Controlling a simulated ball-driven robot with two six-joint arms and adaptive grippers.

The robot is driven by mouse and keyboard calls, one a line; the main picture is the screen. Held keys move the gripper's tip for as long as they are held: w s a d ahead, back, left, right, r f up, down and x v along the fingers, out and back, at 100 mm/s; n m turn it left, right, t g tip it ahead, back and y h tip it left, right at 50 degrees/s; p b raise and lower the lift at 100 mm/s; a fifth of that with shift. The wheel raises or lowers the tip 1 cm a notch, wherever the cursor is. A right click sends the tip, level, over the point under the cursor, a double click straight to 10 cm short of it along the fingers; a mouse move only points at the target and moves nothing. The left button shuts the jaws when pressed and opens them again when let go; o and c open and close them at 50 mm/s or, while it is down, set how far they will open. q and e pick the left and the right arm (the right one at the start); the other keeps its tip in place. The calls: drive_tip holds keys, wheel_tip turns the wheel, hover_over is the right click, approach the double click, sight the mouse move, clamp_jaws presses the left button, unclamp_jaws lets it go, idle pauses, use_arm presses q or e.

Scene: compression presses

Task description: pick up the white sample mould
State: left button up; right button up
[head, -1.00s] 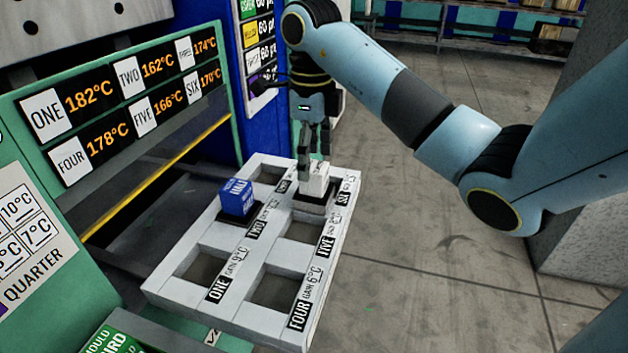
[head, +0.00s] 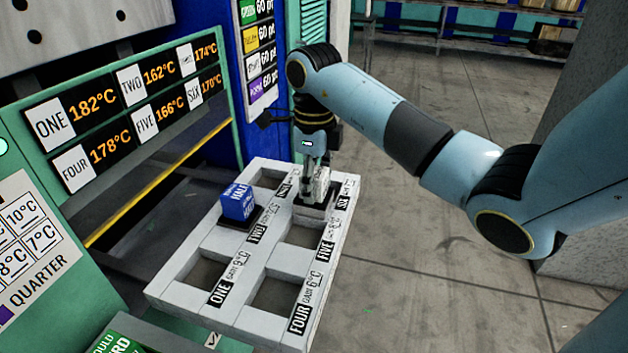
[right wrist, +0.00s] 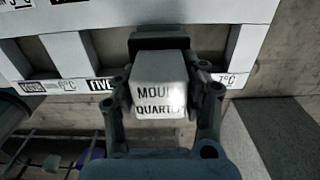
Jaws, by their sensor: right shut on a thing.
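The white sample mould (head: 319,187) is at the far right of the white rack (head: 282,236), by the SIX label. In the right wrist view the mould (right wrist: 160,85) shows the words MOULD and QUARTER, partly cut off. My right gripper (head: 314,178) reaches down over it from above. In the right wrist view my right gripper's fingers (right wrist: 163,106) stand on both sides of the mould and are shut on it. A dark base shows beneath the mould; whether the mould is clear of it I cannot tell. My left gripper is not in view.
A blue mould (head: 238,202) sits in the rack by the TWO label. The other compartments look empty. A green press with a temperature panel (head: 127,112) stands close on the left. Open floor (head: 430,270) lies to the right of the rack.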

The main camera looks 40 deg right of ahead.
clamp_jaws()
drive_tip(key=shift+r, duration=0.15)
